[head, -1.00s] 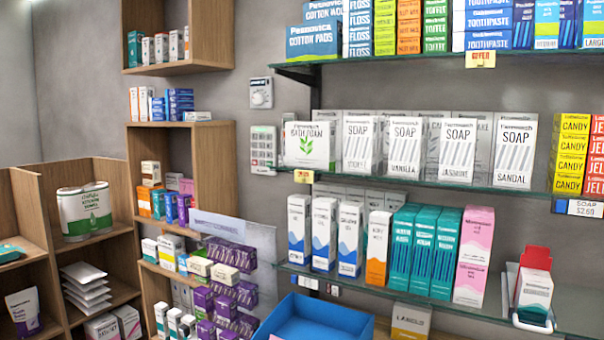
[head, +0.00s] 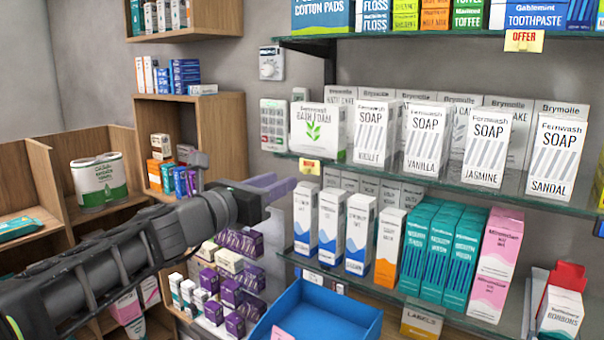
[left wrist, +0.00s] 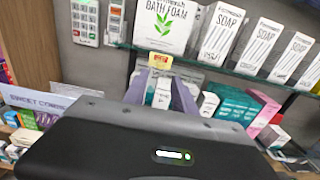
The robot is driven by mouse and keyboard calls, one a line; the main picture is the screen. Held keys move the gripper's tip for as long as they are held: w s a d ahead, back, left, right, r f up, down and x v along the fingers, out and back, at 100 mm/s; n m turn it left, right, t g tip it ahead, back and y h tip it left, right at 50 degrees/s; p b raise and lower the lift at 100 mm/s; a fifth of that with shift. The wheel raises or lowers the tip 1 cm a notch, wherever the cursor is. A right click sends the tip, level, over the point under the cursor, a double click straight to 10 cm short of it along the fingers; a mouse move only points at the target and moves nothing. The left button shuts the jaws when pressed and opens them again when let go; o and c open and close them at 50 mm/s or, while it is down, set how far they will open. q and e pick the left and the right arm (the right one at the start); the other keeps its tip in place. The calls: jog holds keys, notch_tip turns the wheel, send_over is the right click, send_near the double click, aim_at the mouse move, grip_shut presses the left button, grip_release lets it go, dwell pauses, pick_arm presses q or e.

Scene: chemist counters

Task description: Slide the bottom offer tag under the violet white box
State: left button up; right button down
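The bottom offer tag (head: 309,167) is a small yellow card on the front edge of the middle glass shelf, below the left part of the bath foam box. The violet white box (head: 373,135) is the soap box marked violet, standing on that shelf to the right of the tag. My left gripper (head: 280,187) is below and left of the tag, apart from it, with its purple-grey fingers pointing toward the shelves. In the left wrist view the fingers (left wrist: 160,80) are spread with nothing held, and the tag (left wrist: 160,60) shows beyond the gap. My right gripper is out of view.
The bath foam box (head: 319,130) stands directly above the tag. More soap boxes line the shelf to the right. Tall boxes (head: 330,225) fill the lower shelf. A blue tray (head: 315,315) lies below. Another offer tag (head: 524,40) is on the top shelf edge.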

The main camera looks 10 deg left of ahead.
aim_at(305, 172)
pick_arm(q)
jog(key=shift+p+x, duration=0.75)
jog(key=shift+x, duration=3.2)
jog(key=shift+f, duration=0.1)
grip_shut()
